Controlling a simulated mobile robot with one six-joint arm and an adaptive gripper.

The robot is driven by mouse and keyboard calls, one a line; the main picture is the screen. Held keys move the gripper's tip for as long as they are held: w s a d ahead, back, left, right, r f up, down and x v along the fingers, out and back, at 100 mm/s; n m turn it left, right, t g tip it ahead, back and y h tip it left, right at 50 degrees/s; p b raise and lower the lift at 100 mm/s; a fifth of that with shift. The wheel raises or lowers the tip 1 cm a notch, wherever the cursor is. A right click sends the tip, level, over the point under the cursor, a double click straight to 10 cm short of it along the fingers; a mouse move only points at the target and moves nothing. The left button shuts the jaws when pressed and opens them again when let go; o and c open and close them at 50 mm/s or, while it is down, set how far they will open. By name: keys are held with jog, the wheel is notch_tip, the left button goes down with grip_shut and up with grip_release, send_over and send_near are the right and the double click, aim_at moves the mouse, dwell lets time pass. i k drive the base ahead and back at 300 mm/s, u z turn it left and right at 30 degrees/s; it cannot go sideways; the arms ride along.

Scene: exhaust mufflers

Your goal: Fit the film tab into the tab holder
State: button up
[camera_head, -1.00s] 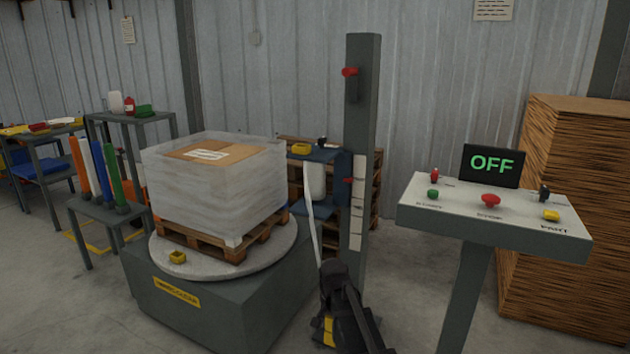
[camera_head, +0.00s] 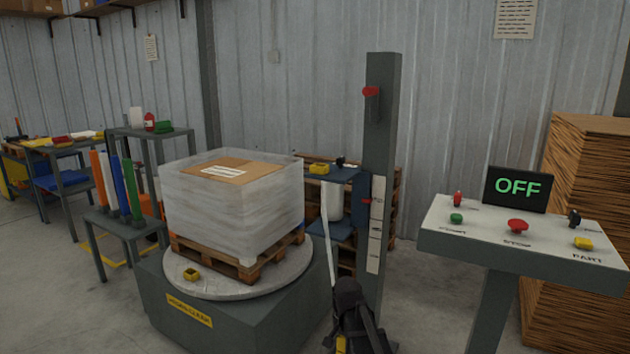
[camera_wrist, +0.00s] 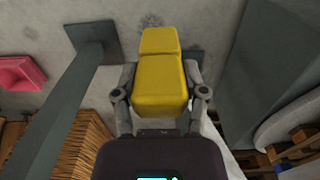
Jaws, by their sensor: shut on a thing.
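The yellow film tab (camera_wrist: 160,75) is between the fingers of my gripper (camera_wrist: 160,88) in the wrist view, which is shut on it. In the head view, my dark gripper (camera_head: 343,338) is low at the bottom edge, right of the turntable, and only a bit of yellow shows there. A white film strip (camera_head: 328,250) runs down from the film roll (camera_head: 331,200) to my gripper. The small yellow tab holder (camera_head: 191,274) sits on the front left rim of the turntable (camera_head: 240,288), apart from my gripper.
A wrapped load (camera_head: 235,210) on a wooden pallet (camera_head: 235,258) stands on the turntable. The grey mast (camera_head: 380,130) is behind my gripper. A control panel (camera_head: 530,235) with a screen reading OFF (camera_head: 518,188) stands right. A tube stand (camera_head: 110,222) is left.

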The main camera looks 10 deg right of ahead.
aim_at(333, 179)
jog(key=i, duration=0.9)
jog(key=z, duration=0.05)
